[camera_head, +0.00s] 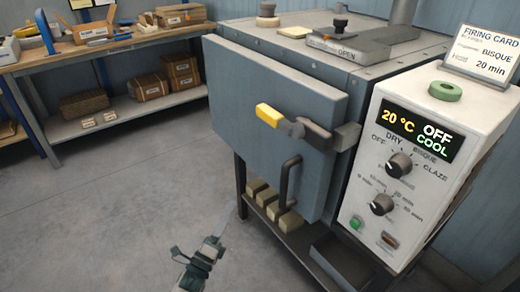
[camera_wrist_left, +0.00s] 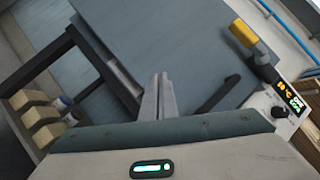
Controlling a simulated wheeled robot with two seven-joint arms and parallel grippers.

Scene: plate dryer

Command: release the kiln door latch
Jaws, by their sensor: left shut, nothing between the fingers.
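The kiln door (camera_head: 255,90) is a blue-grey slab on the kiln's front and looks closed. Its latch (camera_head: 303,130) is a dark lever with a yellow grip (camera_head: 268,115), lying across the door toward a dark block on the kiln's edge. A black door handle (camera_head: 287,182) is below it. In the left wrist view the yellow grip (camera_wrist_left: 243,32) is at the upper right and the door (camera_wrist_left: 165,40) fills the upper middle. My left gripper (camera_head: 221,238) is shut and empty, low in front of the kiln and apart from the latch. My right gripper is not in view.
The control box (camera_head: 430,150) right of the door reads 20 °C, OFF, COOL. Several pale blocks (camera_head: 268,199) sit on the stand under the kiln. A wooden workbench (camera_head: 110,45) with boxes is at the back left. The floor (camera_head: 120,200) left of the kiln is clear.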

